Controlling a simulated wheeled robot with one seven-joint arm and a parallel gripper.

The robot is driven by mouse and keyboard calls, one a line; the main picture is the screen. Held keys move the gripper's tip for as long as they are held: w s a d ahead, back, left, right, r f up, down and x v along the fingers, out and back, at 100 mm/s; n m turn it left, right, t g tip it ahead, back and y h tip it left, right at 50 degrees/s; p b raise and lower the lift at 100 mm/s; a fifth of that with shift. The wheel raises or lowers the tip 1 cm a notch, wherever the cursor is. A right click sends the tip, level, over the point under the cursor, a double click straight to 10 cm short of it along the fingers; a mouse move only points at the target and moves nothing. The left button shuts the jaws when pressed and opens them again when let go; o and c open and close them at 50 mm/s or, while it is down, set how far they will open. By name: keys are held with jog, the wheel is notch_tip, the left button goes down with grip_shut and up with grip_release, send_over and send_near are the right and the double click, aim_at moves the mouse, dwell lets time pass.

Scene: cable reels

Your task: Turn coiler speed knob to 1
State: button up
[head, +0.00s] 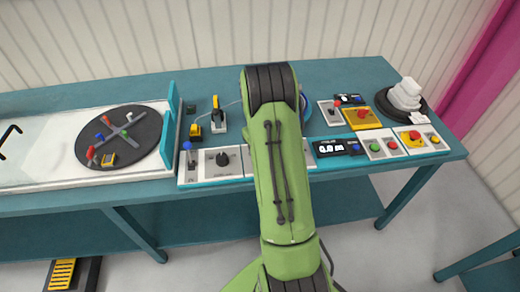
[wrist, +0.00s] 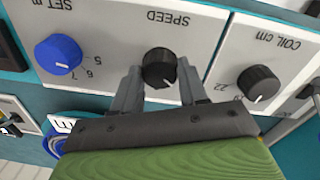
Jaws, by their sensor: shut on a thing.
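The coiler speed knob (wrist: 158,62) is black and round, on a light grey panel marked SPEED, which reads upside down in the wrist view. My gripper (wrist: 159,76) is shut on this knob, with one grey finger on each side. A short white pointer mark shows on the knob's lower right in the picture. The scale numbers around it are hidden behind my fingers and gripper body. In the head view my green arm covers the speed knob and my gripper.
A blue SET m knob (wrist: 58,54) stands left of my gripper and a black COIL cm knob (wrist: 258,84) right of it. In the head view a round turntable (head: 122,160) is left, and a button box (head: 422,139) is right on the teal bench.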

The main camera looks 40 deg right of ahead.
jog(key=shift+n, duration=0.4)
jog(key=o, duration=1.1)
jog(key=shift+c, duration=0.2)
notch_tip(320, 180, up, 16)
jog(key=p, duration=0.3)
jog(key=shift+a, duration=0.3)
jog(key=shift+f, duration=0.1)
